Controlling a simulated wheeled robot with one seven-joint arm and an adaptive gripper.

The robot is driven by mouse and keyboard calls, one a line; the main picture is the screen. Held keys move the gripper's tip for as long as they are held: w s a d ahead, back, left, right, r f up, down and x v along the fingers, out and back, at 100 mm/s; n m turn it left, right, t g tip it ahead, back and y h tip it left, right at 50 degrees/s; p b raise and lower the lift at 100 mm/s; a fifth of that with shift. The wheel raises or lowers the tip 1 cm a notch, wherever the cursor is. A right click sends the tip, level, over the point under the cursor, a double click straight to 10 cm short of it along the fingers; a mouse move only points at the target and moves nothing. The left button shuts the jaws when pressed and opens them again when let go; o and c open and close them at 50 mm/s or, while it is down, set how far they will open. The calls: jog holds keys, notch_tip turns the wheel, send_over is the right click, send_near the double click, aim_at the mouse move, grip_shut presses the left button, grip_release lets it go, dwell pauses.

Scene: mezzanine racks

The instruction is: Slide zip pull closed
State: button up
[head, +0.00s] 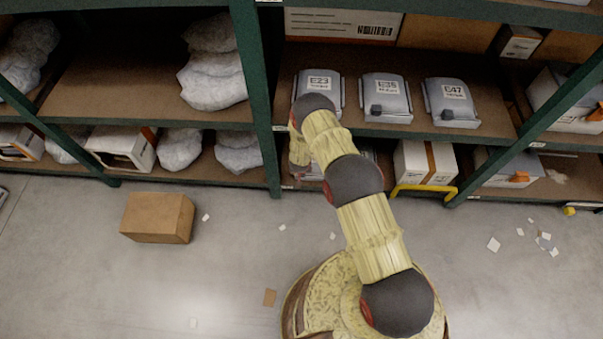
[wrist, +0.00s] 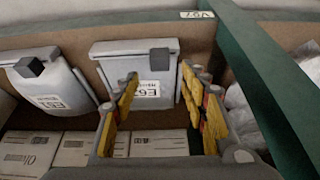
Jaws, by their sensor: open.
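Three grey pouches with white labels stand in a row on the middle shelf: E23 (head: 335,82), E35 (head: 386,98) and E47 (head: 451,102). A dark block-like pull (head: 376,110) shows on E35. In the wrist view, the middle pouch (wrist: 118,52) has a dark pull (wrist: 160,57) near its upper edge, and the pouch to its left (wrist: 58,95) has another dark pull (wrist: 28,67). My gripper (wrist: 160,76) is open, its yellow fingers either side of the middle pouch's label. The pull shows beyond and between the fingertips; contact cannot be told. In the head view my arm hides the gripper.
A green rack post (head: 256,100) stands left of E23 and shows at right in the wrist view (wrist: 262,75). White cartons (wrist: 85,148) show below the pouches. A cardboard box (head: 158,217) and paper scraps lie on the floor.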

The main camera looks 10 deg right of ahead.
jog(key=b+x, duration=0.2)
jog(key=x, duration=0.4)
jog(key=shift+f, duration=0.2)
jog(key=shift+s, duration=0.1)
jog(key=shift+c, duration=1.2)
grip_shut()
